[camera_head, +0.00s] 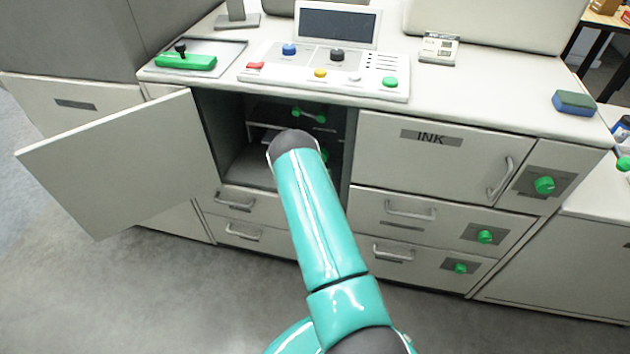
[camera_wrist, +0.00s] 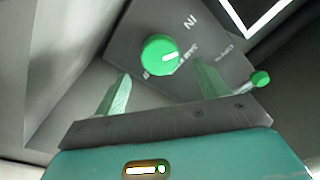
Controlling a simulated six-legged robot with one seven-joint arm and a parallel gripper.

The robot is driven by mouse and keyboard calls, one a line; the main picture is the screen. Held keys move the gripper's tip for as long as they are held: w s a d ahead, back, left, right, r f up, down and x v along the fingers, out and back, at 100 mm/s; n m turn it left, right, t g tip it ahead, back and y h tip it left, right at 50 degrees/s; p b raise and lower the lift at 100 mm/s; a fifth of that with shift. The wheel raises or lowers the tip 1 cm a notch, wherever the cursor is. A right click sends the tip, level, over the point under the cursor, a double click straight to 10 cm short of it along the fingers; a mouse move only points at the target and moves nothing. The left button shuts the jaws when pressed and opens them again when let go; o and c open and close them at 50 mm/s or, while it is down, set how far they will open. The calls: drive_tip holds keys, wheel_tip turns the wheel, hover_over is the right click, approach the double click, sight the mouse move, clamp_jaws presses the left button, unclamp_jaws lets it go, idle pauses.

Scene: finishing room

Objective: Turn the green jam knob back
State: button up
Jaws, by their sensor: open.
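The green knob (camera_wrist: 160,54) is round with a white pointer mark, on a dark plate in the wrist view. Its mark points right and slightly up. Lettering around it is partly hidden; "IN" shows at its upper right. My gripper (camera_wrist: 163,76) is open, one finger on each side below the knob. The knob lies just beyond the fingertips; I cannot tell whether they touch it. In the head view my arm reaches into the open cabinet bay, hiding the gripper. A green knob (camera_head: 325,156) shows partly behind the arm there.
The cabinet door (camera_head: 120,165) stands open to the left. A green-ended lever (camera_head: 310,115) is inside the bay; a green ball (camera_wrist: 260,79) shows right of the fingers. Closed drawers and the INK door (camera_head: 430,160) with green knobs are to the right.

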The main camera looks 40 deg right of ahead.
drive_tip(key=v, duration=0.5)
drive_tip(key=shift+s+a, duration=0.2)
drive_tip(key=shift+a, duration=0.1)
